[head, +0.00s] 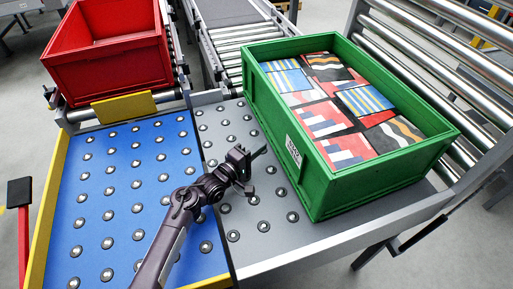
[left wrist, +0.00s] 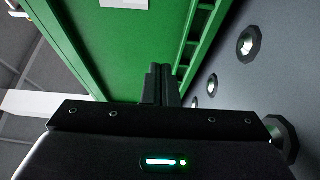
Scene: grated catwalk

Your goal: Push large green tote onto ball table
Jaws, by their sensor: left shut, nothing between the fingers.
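The large green tote (head: 365,187) is filled with several patterned boxes in red, blue, black and tan. It stands upright at the right on the grey part of the ball table (head: 232,186), whose balls show to the left of it. My left gripper (head: 259,161) is shut and empty, low beside the tote's left side wall. In the left wrist view the closed fingers (left wrist: 160,84) point at the green wall (left wrist: 105,50); I cannot tell whether they touch it. The tote's underside is hidden. My right gripper is in neither view.
A blue ball panel (head: 120,180) with a yellow edge lies left of the grey part. A red tote (head: 110,55) stands behind it, beyond a yellow stop plate (head: 124,107). Roller conveyors (head: 245,45) run at the back and the right (head: 440,60).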

